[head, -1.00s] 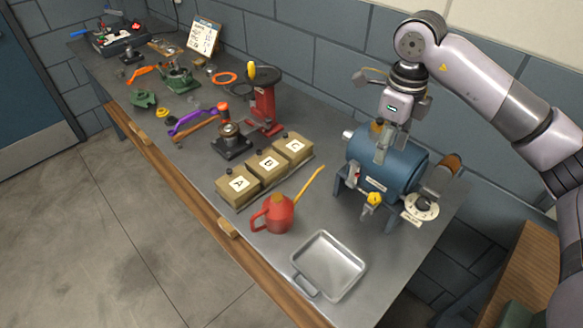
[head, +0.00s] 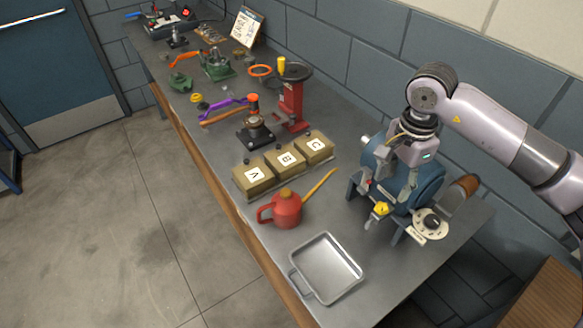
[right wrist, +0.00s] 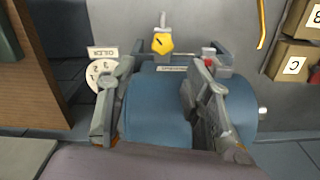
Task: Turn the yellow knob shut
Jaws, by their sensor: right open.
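The yellow knob (head: 381,209) is on the front lower side of the blue drum (head: 428,185), at the right of the bench. In the right wrist view the knob (right wrist: 162,43) shows near the top centre, with a dark mark on its face. My right gripper (right wrist: 157,76) is open, its two fingers spread over the blue drum (right wrist: 150,115). The knob shows beyond the fingertips, between their lines, with a visible gap and no contact. In the head view the right gripper's fingers are partly lost against the drum. My left gripper is not in view.
A numbered dial (head: 431,223) sits right of the knob. A red lever tip (right wrist: 208,50) is close to the right finger. A red oil can (head: 285,210), a metal tray (head: 327,268) and lettered boxes (head: 286,160) stand to the left. A wall is behind the bench.

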